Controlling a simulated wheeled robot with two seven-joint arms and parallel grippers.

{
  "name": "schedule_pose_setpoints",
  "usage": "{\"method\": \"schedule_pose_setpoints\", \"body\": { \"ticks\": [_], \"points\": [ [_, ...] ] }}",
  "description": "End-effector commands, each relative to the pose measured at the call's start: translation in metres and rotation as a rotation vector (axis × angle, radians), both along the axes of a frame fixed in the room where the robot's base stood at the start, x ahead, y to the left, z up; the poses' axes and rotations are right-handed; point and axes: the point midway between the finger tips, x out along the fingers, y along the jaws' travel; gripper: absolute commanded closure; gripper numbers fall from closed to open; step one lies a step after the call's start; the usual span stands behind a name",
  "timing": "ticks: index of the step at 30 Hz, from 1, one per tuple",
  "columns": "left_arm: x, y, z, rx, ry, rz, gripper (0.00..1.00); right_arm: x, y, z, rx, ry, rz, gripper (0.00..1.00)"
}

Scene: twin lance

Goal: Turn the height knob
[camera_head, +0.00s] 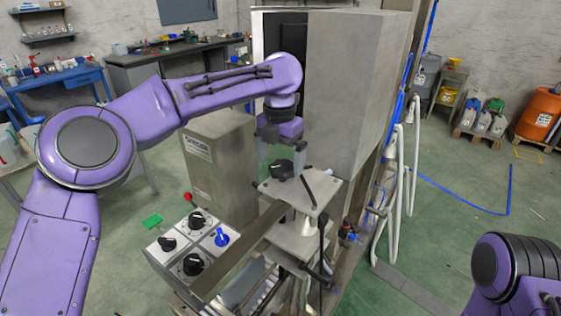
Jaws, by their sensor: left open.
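A black knob (282,170) sits on a grey plate (275,189) on top of the machine's post. It is likely the height knob, though I see no label on it. My left gripper (281,159) points down right over this knob. Its jaws are open, with one finger on each side of the knob's upper part as seen from here. I cannot tell whether the fingers touch it. My right arm shows only at the bottom right, and its gripper is out of view.
A tall grey cabinet (350,80) stands close behind the left gripper. A grey-brown housing (222,165) stands left of it. Black lever handles (322,235) hang by the plate.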

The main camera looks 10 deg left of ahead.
Motion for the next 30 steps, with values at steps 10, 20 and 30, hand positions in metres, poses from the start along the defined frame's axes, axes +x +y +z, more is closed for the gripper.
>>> {"method": "schedule_pose_setpoints", "body": {
  "ticks": [10,20,30],
  "points": [
    [0.005,-0.001,-0.018,0.002,0.007,-0.001,0.0,0.001,0.0,0.002,-0.001,-0.003,0.0,0.57],
    [0.005,-0.002,-0.018,0.002,0.007,-0.003,0.56,0.001,0.0,0.002,0.0,-0.002,0.0,0.57],
    [0.005,-0.002,-0.017,0.0,0.004,0.05,0.56,0.001,0.0,0.002,0.0,-0.002,0.0,0.57]
  ]
}}
